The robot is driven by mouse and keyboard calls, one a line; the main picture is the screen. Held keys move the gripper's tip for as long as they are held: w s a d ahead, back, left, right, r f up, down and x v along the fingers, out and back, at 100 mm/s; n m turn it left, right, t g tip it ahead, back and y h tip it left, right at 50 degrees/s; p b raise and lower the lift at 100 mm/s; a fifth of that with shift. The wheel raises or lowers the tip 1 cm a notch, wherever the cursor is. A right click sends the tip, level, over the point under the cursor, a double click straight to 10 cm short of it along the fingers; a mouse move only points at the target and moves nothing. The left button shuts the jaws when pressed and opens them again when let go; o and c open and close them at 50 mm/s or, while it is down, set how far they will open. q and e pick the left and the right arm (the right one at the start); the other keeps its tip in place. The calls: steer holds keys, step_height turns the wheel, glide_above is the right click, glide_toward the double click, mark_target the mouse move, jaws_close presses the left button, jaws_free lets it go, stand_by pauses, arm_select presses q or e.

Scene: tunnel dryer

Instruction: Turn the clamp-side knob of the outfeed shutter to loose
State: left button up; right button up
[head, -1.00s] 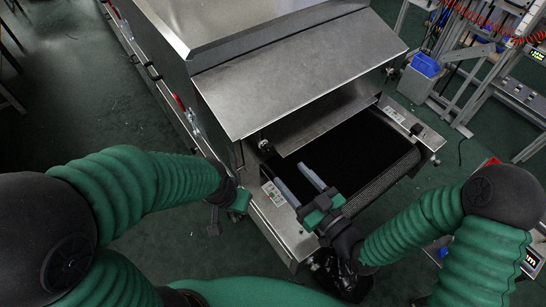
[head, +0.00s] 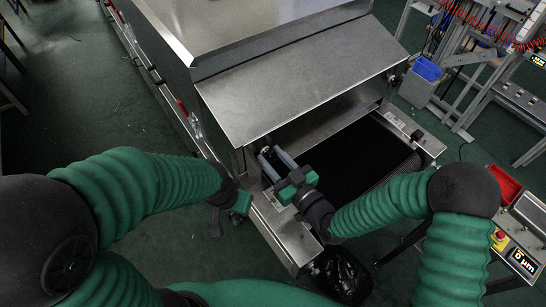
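The outfeed shutter (head: 300,95) is the sloping metal hood over the dark conveyor mouth. A small dark knob (head: 266,151) sits at its near left corner, mostly hidden by my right gripper. My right gripper (head: 271,154) reaches it from the front right, its two grey fingers close together on either side of the knob. The exact contact is too small to see. A second dark knob (head: 392,78) is at the shutter's far right side, with no gripper near it. My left gripper (head: 240,202) hangs left of the conveyor frame, away from both knobs; its fingers are not clear.
The black conveyor belt (head: 357,155) lies right of my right gripper, between metal side rails. A blue bin (head: 427,68) and a metal rack stand at the back right. Green floor lies left.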

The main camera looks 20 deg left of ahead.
jaws_close()
steer(key=shift+m, duration=0.9)
steer(key=o, duration=0.8)
jaws_free()
steer(key=shift+c, duration=0.2)
steer(key=p+v, duration=0.3)
steer(key=v, duration=1.3)
steer(key=shift+s+d+p, duration=0.2)
steer(key=shift+d+p, duration=0.15)
steer(key=shift+d, duration=0.05)
